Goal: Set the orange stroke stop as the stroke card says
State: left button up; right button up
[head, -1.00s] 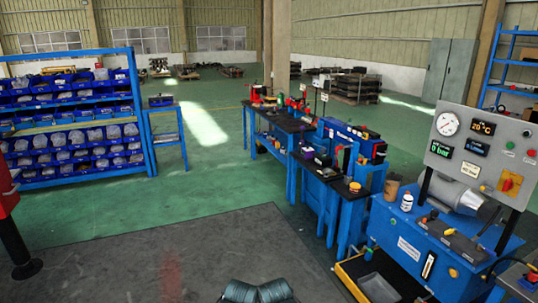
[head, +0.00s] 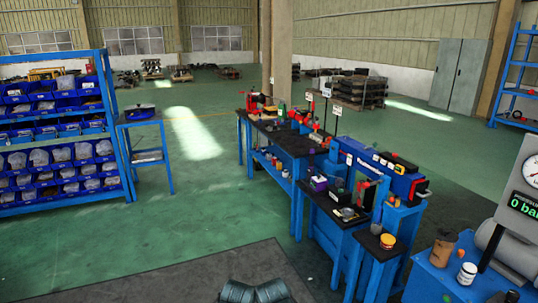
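I cannot make out the orange stroke stop or the stroke card for certain. A long blue machine (head: 375,165) stands at the right of the workbenches, with small orange and red parts on it that are too small to name. White cards on posts (head: 327,92) stand behind the benches, and their writing is unreadable. Neither of my grippers is in view.
A dark-topped bench (head: 283,137) and lower blue stands (head: 345,222) fill the middle right. A gauge panel (head: 522,195) cuts into the right edge. A blue bin rack (head: 55,130) and a small blue table (head: 143,120) stand left. The green floor (head: 190,235) between is clear.

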aim_at(328, 141)
jog(key=i+z, duration=0.1)
jog(key=i, duration=0.8)
jog(key=i+j+z, duration=0.1)
jog(key=i, duration=0.8)
jog(key=i+j+z, duration=0.2)
jog(key=i+z, duration=0.15)
jog(key=i, duration=0.15)
jog(key=i+j+z, duration=0.3)
jog(key=i+j, duration=0.1)
jog(key=i, duration=0.05)
